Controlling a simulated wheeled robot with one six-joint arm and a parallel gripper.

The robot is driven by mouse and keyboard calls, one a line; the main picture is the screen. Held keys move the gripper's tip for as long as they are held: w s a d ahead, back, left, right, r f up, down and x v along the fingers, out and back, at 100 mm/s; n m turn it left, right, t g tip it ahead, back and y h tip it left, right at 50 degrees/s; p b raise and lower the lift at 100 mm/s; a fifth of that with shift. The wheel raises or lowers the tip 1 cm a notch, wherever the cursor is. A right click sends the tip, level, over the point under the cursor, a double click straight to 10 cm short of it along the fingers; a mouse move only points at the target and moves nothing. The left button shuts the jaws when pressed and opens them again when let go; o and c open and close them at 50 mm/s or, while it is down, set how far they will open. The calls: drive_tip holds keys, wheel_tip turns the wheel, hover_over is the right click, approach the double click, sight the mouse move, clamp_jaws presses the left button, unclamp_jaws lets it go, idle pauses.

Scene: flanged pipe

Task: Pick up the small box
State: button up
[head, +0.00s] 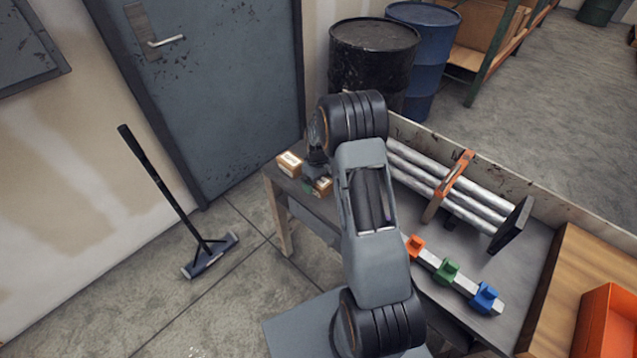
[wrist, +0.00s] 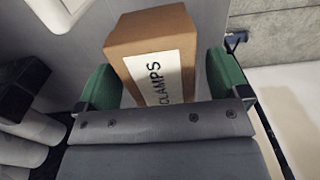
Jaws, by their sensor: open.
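A small brown cardboard box (wrist: 152,38) with a white label reading "CLAMPS" stands between the two green fingers of my gripper (wrist: 165,85) in the wrist view. The fingers are open, one on each side of the box. Its lower part is hidden behind the gripper body. In the head view my gripper (head: 309,186) is at the left end of the workbench, close to two small brown boxes, one nearer (head: 323,187) and one at the corner (head: 289,164). My gripper and wrist partly cover the nearer box.
Grey pipes (head: 455,190) with an orange clamp lie on the bench (head: 520,262). A bar with orange, green and blue blocks (head: 447,271) lies in front of them. An orange bin (head: 607,325) is at the right. Drums (head: 372,60) stand behind. A broom (head: 175,195) leans at the left.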

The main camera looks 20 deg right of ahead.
drive_tip(key=shift+f, duration=0.35)
drive_tip(key=c, duration=1.2)
